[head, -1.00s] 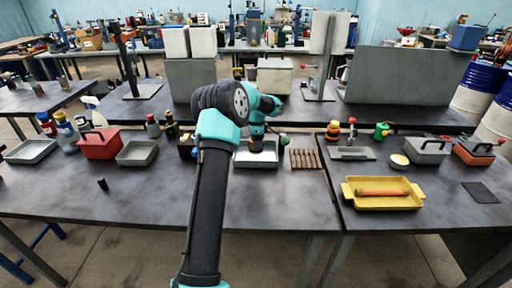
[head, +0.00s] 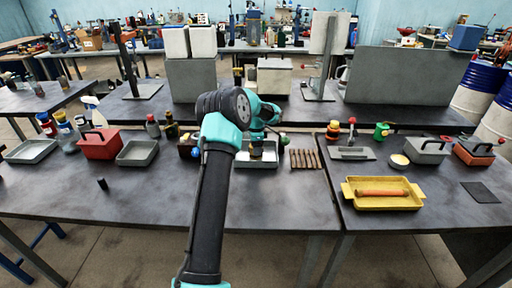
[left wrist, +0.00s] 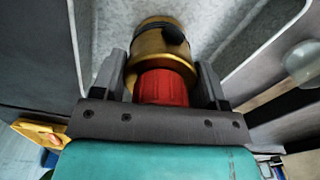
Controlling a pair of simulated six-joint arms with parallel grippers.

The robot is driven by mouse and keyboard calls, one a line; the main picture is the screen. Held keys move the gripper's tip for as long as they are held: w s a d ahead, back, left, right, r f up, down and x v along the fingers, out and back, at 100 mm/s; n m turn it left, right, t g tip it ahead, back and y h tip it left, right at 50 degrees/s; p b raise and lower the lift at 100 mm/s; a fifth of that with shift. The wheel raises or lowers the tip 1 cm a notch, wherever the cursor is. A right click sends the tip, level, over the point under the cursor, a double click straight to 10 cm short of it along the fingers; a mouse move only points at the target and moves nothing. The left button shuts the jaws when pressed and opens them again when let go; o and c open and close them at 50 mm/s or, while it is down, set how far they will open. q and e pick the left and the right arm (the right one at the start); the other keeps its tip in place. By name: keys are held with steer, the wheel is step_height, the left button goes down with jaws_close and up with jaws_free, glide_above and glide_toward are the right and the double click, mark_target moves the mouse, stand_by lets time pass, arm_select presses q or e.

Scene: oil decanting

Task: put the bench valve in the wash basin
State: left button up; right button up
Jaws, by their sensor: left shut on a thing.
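The bench valve (left wrist: 165,62) shows in the left wrist view as a brass body with a dark knob and a red collar. My left gripper (left wrist: 166,82) is shut on it, with one finger on each side of the red collar. A pale grey tray that looks like the wash basin (head: 257,166) stands on the main bench in the head view. My left gripper (head: 257,153) is over this tray, and the valve is mostly hidden there. The tray's pale floor (left wrist: 215,22) shows behind the valve in the wrist view; I cannot tell whether they touch. My right gripper is not seen.
Wooden sticks (head: 304,159) lie close to the right of the tray. Small bottles (head: 171,131) stand to its left, with another grey tray (head: 137,153) and a red toolbox (head: 99,144) farther left. A yellow tray (head: 382,203) is on the right bench. The front of the main bench is mostly clear.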

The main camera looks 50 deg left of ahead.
arm_select(q)
steer(key=shift+f, duration=0.1)
steer(key=o, duration=1.2)
step_height(320, 180, up, 12)
steer(key=shift+r, duration=0.1)
stand_by(0.3)
